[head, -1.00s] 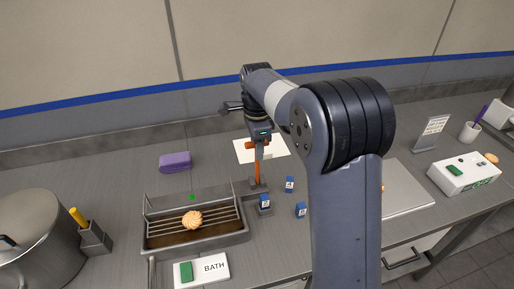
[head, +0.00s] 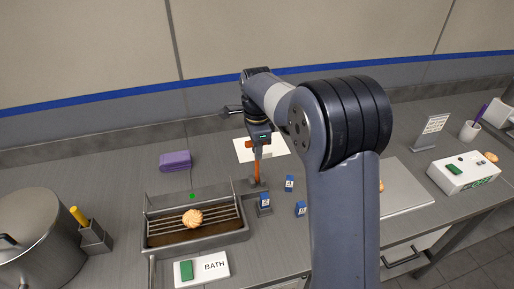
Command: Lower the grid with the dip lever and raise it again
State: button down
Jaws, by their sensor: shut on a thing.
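The dip lever (head: 257,166) is an orange upright bar on a dark base, just right of the bath. My gripper (head: 258,146) is shut on the upper part of the lever; its fingertips are small and partly hidden. The bath (head: 245,237) is a metal trough with brown liquid. The wire grid (head: 165,226) lies across it, its bars showing above the liquid. A round golden biscuit (head: 192,218) rests on the grid.
A white BATH box with a green switch (head: 216,268) stands in front. A purple sponge-like block (head: 175,161) lies behind the bath. A large pot (head: 35,235) is at left. A metal plate (head: 405,190) lies to the right.

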dwell(0.4)
jog(key=s+f+t+b, duration=0.1)
jog(key=s+t+b, duration=0.1)
jog(key=b, duration=0.4)
jog(key=s+d+f+t+y+b, duration=0.1)
jog(key=s+t+b, duration=0.1)
jog(key=b, duration=0.4)
jog(key=s+f+t+b, duration=0.1)
jog(key=s+t+b, duration=0.1)
jog(key=s+b, duration=0.2)
jog(key=shift+d+f+t+b, duration=0.25)
jog(key=shift+d+t+b, duration=0.05)
jog(key=shift+b, duration=1.15)
jog(key=shift+s+d+f+t+y+b, duration=0.15)
jog(key=shift+s+f+t+b, duration=0.65)
jog(key=shift+b, duration=1.35)
jog(key=shift+s+d+f+t+y+b, duration=0.2)
jog(key=shift+s+f+t+b, duration=0.5)
jog(key=shift+b, duration=1.5)
jog(key=shift+s+d+f+t+y+b, duration=0.15)
jog(key=shift+s+f+t+b, duration=0.65)
jog(key=shift+b, duration=1.35)
jog(key=shift+f, duration=0.3)
jog(key=c, duration=1.4)
grip_release()
jog(key=shift+s, duration=0.1)
jog(key=shift+o, duration=0.2)
jog(key=shift+r, duration=0.15)
